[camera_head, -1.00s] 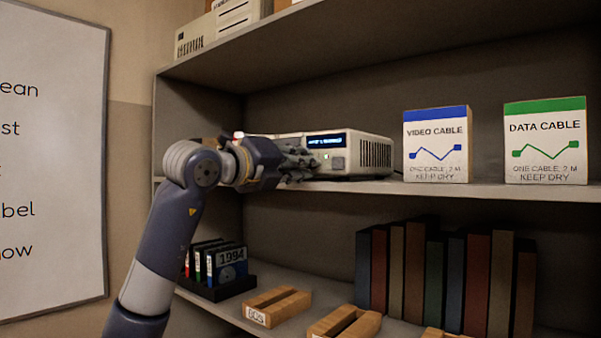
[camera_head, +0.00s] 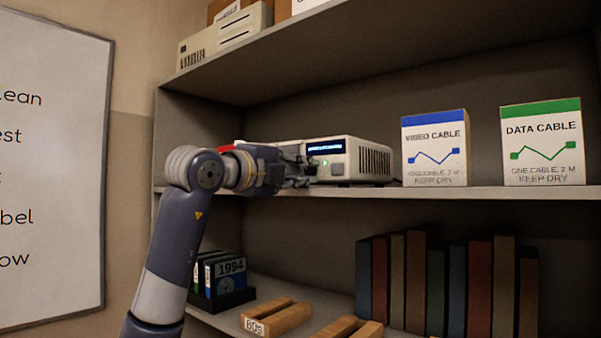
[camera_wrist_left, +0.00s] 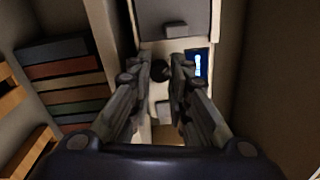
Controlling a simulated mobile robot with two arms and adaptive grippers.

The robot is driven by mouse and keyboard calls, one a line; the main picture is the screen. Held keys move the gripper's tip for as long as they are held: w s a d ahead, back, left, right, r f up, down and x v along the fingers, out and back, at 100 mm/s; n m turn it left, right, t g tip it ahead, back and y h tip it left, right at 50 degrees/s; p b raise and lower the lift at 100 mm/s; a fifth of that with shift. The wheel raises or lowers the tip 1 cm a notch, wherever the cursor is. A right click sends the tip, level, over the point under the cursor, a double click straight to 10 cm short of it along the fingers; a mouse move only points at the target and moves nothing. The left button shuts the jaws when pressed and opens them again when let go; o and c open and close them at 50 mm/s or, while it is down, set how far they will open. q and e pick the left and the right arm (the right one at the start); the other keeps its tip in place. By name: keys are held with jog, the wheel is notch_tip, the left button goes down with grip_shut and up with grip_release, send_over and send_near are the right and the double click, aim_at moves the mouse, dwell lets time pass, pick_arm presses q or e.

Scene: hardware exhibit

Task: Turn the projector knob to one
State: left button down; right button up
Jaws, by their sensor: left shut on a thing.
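The projector (camera_head: 345,158) is a white box with a lit blue display, standing on the middle shelf. My left gripper (camera_head: 300,168) is at the left part of its front face. In the left wrist view the projector's front (camera_wrist_left: 178,48) lies ahead, with its display (camera_wrist_left: 198,63) at the right. The knob's marks cannot be read. My right gripper is not in view.
Video cable (camera_head: 436,148) and data cable (camera_head: 543,142) boxes stand right of the projector. Books (camera_head: 450,285) and wooden holders (camera_head: 275,317) are on the shelf below. A whiteboard (camera_head: 50,170) is at the left. The middle shelf's front edge (camera_head: 480,194) runs below my gripper.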

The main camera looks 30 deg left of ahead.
pick_arm(q)
jog(key=shift+a+r, duration=0.1)
jog(key=shift+r, duration=0.05)
jog(key=c, duration=1.8)
grip_release()
jog(key=shift+o, duration=0.2)
jog(key=shift+s+a, duration=0.1)
jog(key=s+a, duration=0.1)
jog(key=s, duration=1)
jog(key=shift+s+f, duration=0.4)
jog(key=shift+f, duration=0.05)
